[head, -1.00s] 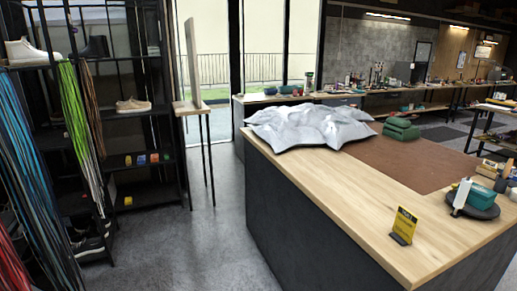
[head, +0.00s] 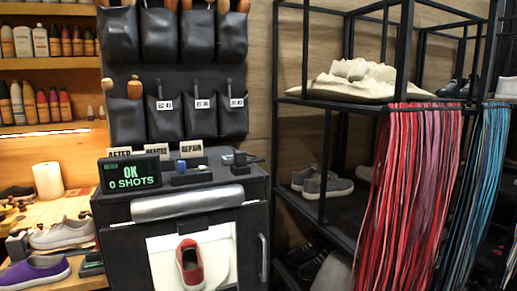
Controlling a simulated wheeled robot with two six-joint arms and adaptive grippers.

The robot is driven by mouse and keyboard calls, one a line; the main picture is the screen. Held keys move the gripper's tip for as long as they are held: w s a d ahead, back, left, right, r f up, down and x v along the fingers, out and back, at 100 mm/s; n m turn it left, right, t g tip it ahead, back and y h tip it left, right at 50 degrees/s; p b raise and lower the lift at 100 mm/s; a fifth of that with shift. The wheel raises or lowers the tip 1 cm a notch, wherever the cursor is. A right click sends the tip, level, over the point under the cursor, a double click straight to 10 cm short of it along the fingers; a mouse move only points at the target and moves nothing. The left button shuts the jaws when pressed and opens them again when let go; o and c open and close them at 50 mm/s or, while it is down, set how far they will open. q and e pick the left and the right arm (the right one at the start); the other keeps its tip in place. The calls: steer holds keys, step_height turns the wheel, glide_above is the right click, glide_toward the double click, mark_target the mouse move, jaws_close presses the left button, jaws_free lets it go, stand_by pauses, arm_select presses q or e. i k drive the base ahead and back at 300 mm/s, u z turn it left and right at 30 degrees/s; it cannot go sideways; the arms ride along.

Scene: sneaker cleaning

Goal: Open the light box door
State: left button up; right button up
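The light box (head: 112,247) is a black cabinet at lower centre-left in the head view. Its front shows a bright white interior (head: 163,262) with a red sneaker (head: 190,264) standing on a white round base. A pale vertical handle (head: 263,257) is at the right side of the front. The door seems closed with a clear pane, but I cannot tell for sure. The lower part of the box is cut off by the picture edge. Neither of my grippers is in view.
A display (head: 131,173) reading "OK 0 SHOTS" stands on the box. Black pockets (head: 182,65) hang above. A black shelf rack (head: 340,110) with shoes and hanging red laces (head: 398,200) stands at right. A wooden bench (head: 55,212) with shoes is at left.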

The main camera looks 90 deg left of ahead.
mark_target(125, 249)
steer(key=u, duration=2.2)
steer(key=i, duration=0.2)
steer(key=u, duration=1.4)
